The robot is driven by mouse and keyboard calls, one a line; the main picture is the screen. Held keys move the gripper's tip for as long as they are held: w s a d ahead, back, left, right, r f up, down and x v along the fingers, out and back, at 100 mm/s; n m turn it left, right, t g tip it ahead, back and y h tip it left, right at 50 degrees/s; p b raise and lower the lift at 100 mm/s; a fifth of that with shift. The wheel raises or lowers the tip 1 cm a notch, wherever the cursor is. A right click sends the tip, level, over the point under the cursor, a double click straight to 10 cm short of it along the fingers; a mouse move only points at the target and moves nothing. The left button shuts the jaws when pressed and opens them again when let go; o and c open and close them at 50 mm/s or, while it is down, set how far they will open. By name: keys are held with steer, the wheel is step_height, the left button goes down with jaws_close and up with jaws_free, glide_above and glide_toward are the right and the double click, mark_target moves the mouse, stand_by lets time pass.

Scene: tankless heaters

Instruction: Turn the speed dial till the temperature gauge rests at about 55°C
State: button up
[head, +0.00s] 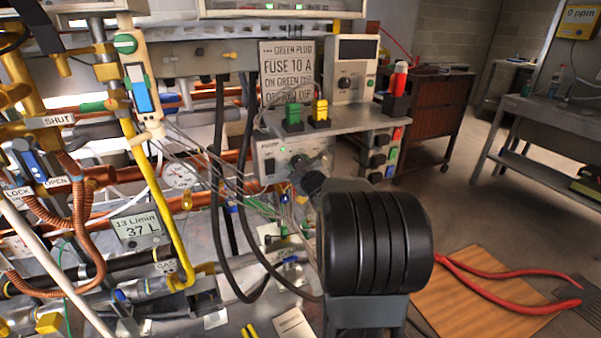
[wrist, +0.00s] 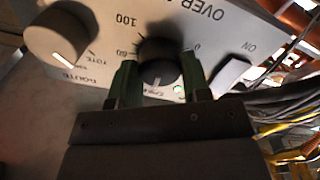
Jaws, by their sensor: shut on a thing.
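The speed dial (wrist: 158,72) is a dark round knob on a pale panel with a printed scale, 60 and 100 showing beside it. My gripper (wrist: 160,80) has its two green fingers on either side of this knob and is shut on it. In the head view, my gripper (head: 300,166) reaches the front of the grey control box (head: 268,160), and my arm hides part of that front. A round white gauge (head: 181,175) with a needle sits among the pipes at left. Its numbers are too small to read, and I cannot tell whether it is the temperature gauge.
A second, larger knob (wrist: 68,36) labelled "ROUTE" and an ON switch (wrist: 232,74) flank the dial. A green light (wrist: 178,88) glows close below. Loose thin wires (head: 225,178) and black hoses (head: 222,215) run left of my gripper. A shelf (head: 335,120) is above it.

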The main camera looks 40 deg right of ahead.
steer(key=shift+n, duration=0.3)
stand_by(0.4)
steer(key=o, duration=0.9)
steer(key=p+v, duration=0.2)
steer(key=v, duration=1.1)
steer(key=shift+s+a, duration=0.15)
steer(key=shift+s, duration=0.2)
